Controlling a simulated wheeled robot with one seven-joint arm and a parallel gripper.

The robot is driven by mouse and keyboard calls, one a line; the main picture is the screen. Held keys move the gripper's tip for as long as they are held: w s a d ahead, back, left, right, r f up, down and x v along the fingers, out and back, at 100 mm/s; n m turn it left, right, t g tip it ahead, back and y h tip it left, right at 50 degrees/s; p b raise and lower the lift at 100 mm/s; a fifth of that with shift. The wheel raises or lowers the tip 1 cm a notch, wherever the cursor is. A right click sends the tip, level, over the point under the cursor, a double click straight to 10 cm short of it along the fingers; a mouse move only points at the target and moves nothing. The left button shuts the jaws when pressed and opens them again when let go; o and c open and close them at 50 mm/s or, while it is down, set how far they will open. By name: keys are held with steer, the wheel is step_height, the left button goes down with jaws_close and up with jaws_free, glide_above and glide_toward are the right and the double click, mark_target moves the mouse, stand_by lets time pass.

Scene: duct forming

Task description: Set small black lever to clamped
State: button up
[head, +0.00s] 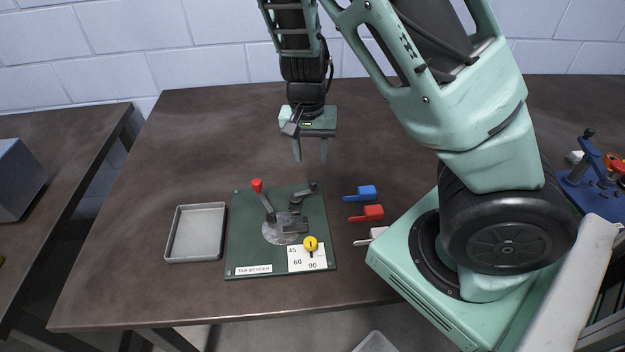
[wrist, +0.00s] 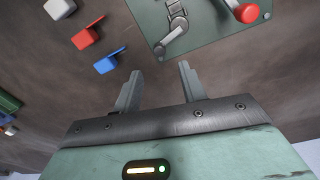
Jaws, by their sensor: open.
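The green tab bender plate (head: 240,250) lies on the brown table. The small black lever (head: 305,192) is at the plate's back right, its end pointing to the back right, beside a dark clamp block. In the wrist view the lever (wrist: 172,34) shows as a dark grey arm at the top, just beyond the fingertips. A longer lever with a red knob (head: 257,185) stands to its left. My gripper (head: 310,156) is open and empty, pointing down above the table behind the plate. In the wrist view the two fingers (wrist: 160,70) are apart with only table between them.
A grey tray (head: 168,250) is left of the plate. Blue (head: 366,192), red (head: 373,212) and white (head: 376,232) tabbed pieces lie to its right. A yellow knob (head: 310,243) sits on the angle card. A blue device (head: 590,185) is far right. The table's back left is clear.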

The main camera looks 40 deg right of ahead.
mark_target(313, 181)
step_height(313, 181, down, 8)
steer(key=shift+s+d+r+b, duration=0.1)
steer(key=shift+s+b, duration=0.05)
steer(key=shift+b, duration=0.6)
jaws_close()
